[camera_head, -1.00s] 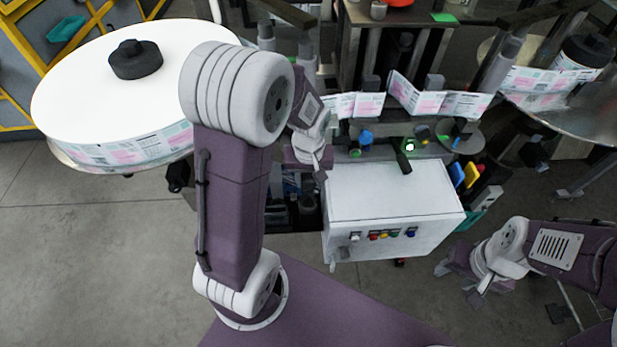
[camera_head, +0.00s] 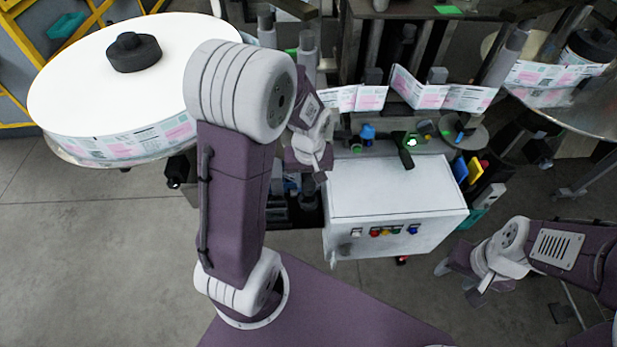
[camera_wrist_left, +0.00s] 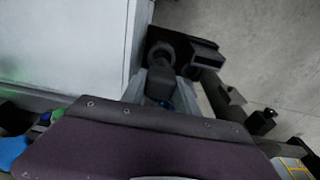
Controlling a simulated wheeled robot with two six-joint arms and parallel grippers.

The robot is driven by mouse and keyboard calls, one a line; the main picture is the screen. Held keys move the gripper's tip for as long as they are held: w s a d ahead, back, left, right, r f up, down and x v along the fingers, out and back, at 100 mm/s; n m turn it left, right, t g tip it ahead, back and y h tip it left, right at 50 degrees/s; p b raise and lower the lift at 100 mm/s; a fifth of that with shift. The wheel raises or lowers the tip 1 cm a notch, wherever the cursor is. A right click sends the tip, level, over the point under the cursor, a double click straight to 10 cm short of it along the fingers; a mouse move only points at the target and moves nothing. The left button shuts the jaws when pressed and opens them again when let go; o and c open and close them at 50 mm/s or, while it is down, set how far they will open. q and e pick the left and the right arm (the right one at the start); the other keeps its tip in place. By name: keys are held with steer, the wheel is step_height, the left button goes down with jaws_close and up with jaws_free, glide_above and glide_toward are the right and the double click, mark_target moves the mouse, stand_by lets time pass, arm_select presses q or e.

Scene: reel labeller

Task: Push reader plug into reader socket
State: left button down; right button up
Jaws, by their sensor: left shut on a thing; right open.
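My left gripper (camera_head: 320,174) is low beside the left edge of the white cabinet. In the left wrist view, its two grey fingers (camera_wrist_left: 163,92) are shut on a dark part, which I take to be the reader plug (camera_wrist_left: 160,58). A dark block (camera_wrist_left: 203,52) lies just beyond and right of the plug; it may be the reader socket, but I cannot tell whether they touch. In the head view, the plug is too small and hidden to make out. My right gripper (camera_head: 462,282) is open and empty at the right, above the floor.
The white cabinet (camera_head: 390,190), with coloured buttons, stands right of my left gripper. A large white label reel (camera_head: 90,85) is at the left. A label strip (camera_head: 420,92) runs behind. Floor is open at the front left.

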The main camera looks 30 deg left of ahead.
mark_target(308, 192)
arm_select(q)
steer(key=shift+f+b, duration=2.1)
steer(key=shift+f, duration=0.65)
steer(key=shift+f, duration=0.3)
steer(key=shift+s+f, duration=0.15)
stand_by(0.4)
steer(key=c, duration=1)
jaws_free()
steer(key=shift+c, duration=0.2)
steer(key=shift+o, duration=0.9)
